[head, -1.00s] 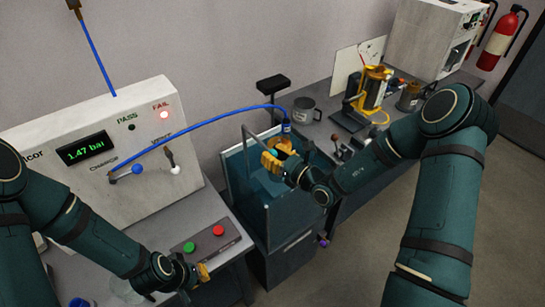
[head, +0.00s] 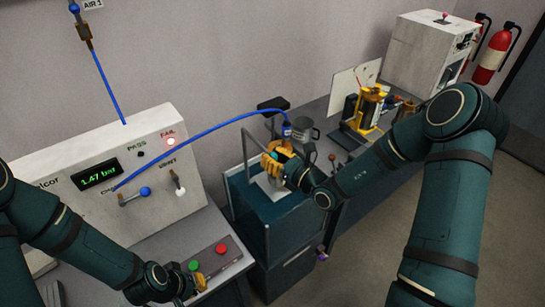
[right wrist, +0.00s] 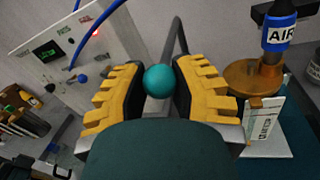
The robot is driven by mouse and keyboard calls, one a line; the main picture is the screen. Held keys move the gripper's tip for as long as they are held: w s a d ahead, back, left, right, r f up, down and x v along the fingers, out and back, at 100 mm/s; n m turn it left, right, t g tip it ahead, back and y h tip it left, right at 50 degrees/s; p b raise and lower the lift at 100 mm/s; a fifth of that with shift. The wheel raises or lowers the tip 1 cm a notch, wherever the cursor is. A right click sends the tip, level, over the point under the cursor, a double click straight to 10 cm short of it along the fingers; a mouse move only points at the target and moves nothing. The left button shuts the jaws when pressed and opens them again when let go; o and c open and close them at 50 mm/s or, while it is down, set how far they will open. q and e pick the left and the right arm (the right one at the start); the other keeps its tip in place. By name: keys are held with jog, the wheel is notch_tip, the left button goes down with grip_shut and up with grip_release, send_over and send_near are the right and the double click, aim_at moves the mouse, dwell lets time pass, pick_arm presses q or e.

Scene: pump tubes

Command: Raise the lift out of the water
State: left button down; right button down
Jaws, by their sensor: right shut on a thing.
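My right gripper (head: 272,163) is over the blue-green tank (head: 300,226). In the right wrist view its yellow fingers (right wrist: 158,88) close around the teal ball knob (right wrist: 160,81) of the lift, beside a grey bent rod (right wrist: 166,60). The rod also rises above the tank in the head view (head: 245,150). A brass part (right wrist: 250,78) with a blue AIR fitting (right wrist: 281,30) and a white label (right wrist: 262,124) is beside the gripper. My left gripper (head: 201,284) is by the button box; its finger gap is unclear.
A blue hose (head: 190,137) arches from the tester (head: 110,165) to the fitting. The tester reads 1.47 bar with the FAIL lamp lit. Green and red buttons (head: 221,249) are in front. A mug (head: 303,130) and yellow fixture (head: 367,108) stand on the rear bench.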

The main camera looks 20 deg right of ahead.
jog(key=shift+w+r, duration=0.1)
jog(key=shift+r, duration=0.25)
jog(key=c, duration=0.6)
grip_release()
jog(key=shift+c, duration=0.2)
jog(key=shift+f, duration=0.1)
jog(key=shift+s+d, duration=0.1)
jog(key=shift+s, duration=0.1)
jog(key=v, duration=1.1)
jog(key=shift+s+d, duration=0.2)
jog(key=shift+s, duration=0.15)
jog(key=shift+f, duration=0.1)
